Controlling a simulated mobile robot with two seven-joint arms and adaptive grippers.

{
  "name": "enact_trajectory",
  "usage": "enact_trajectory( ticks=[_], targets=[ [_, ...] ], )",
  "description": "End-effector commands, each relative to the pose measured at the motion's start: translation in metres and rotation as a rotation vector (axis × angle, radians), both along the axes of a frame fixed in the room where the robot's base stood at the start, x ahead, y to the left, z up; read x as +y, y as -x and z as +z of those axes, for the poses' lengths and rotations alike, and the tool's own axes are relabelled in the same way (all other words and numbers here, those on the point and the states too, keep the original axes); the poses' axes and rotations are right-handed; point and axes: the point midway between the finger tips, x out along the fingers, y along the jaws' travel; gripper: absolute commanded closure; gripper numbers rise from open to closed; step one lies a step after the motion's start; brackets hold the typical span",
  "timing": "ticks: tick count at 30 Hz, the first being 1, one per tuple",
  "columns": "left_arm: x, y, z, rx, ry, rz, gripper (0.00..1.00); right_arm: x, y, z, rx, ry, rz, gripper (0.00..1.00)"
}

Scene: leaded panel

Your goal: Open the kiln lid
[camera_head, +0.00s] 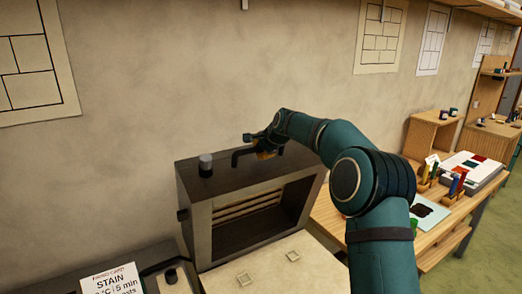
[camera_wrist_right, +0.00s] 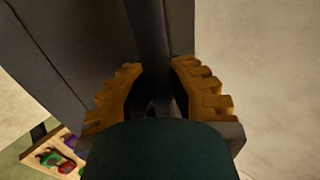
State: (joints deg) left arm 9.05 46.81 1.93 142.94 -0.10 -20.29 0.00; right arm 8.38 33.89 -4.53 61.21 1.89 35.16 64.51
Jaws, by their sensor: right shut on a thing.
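The kiln (camera_head: 190,215) is a dark grey box against the wall, with its front opening showing a dark interior and pale ribbed lining. A dark bar handle (camera_head: 240,154) stands on its top, beside a grey cylindrical knob (camera_head: 206,165). My right gripper (camera_head: 266,153) is at this handle. In the right wrist view, the yellow finger pads of the gripper (camera_wrist_right: 158,85) lie on both sides of the dark handle bar (camera_wrist_right: 150,35), shut on it. My arm hides part of the kiln's right side. My left gripper is not in view.
A pale panel (camera_head: 270,270) with small square pieces lies in front of the kiln opening. A stain card (camera_head: 112,282) stands at lower left.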

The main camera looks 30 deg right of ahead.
Motion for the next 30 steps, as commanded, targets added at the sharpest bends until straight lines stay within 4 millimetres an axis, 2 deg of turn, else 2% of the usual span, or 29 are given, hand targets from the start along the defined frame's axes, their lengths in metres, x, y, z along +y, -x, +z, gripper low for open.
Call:
enact_trajectory(
  ticks=[1, 5, 6, 9, 20, 25, 30],
  targets=[
    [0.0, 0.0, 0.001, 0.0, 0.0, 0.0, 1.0, -0.002, -0.001, 0.011, -0.022, 0.001, -0.005, 1.0],
    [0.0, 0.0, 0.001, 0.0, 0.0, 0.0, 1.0, -0.002, -0.001, 0.011, -0.023, 0.002, -0.006, 1.0],
    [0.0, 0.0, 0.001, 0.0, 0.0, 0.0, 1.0, -0.002, -0.001, 0.011, -0.023, 0.002, -0.006, 0.8],
    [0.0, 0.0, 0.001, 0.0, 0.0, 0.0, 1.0, -0.002, -0.001, 0.01, -0.02, 0.002, -0.005, 0.5],
    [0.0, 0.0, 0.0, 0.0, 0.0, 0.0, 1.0, -0.002, 0.002, 0.007, -0.01, 0.002, -0.003, 0.5],
    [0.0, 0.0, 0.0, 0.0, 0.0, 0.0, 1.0, -0.003, 0.017, 0.021, -0.011, 0.002, -0.003, 0.5],
    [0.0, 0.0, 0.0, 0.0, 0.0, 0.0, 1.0, -0.005, 0.043, 0.044, -0.014, 0.002, -0.003, 0.5]
  ],
)
